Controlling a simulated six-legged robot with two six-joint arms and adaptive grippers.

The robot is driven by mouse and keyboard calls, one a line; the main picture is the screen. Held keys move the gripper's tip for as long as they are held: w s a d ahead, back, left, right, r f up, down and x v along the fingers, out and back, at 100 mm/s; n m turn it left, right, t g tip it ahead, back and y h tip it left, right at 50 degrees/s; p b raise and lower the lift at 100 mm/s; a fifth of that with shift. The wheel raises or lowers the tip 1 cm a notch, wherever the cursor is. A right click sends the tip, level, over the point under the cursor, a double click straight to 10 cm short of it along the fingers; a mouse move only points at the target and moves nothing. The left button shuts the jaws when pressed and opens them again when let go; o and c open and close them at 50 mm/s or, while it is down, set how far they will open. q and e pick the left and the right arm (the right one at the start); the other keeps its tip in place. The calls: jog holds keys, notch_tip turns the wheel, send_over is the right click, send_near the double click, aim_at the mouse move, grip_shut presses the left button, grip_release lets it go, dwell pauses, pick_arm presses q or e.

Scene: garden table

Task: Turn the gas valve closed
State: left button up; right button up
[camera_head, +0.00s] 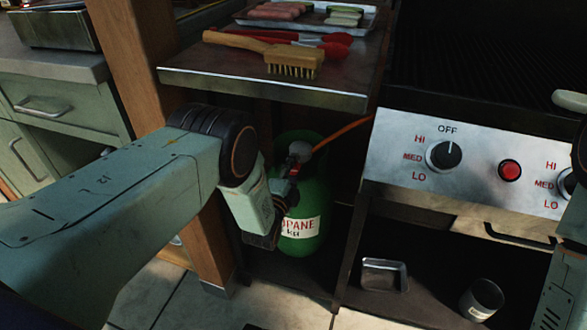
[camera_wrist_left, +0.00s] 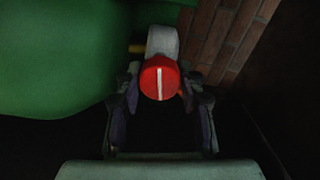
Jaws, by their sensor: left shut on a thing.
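The gas valve (camera_wrist_left: 160,78) is a round red knob with a white line, facing the camera in the left wrist view; the line stands almost upright. In the head view the valve (camera_head: 299,150) sits at the top of the green propane bottle (camera_head: 318,193) under the side shelf. The bottle also fills the left of the wrist view (camera_wrist_left: 55,60). My left gripper (camera_wrist_left: 160,100) is shut on the knob, with one finger at each side of it. In the head view the left gripper (camera_head: 284,188) partly hides the bottle. My right gripper is not in view.
An orange hose (camera_head: 343,132) runs from the valve to the grill. The side shelf (camera_head: 270,87) above holds a brush (camera_head: 290,58) and a food tray. The grill panel (camera_head: 470,163) is at right. A metal tray (camera_head: 384,275) and a can (camera_head: 482,299) stand below.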

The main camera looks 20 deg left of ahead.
pick_arm(q)
jog(key=shift+m, duration=0.6)
jog(key=o, duration=1.2)
jog(key=shift+c, duration=0.2)
jog(key=s, duration=1.2)
jog(key=shift+a, duration=0.15)
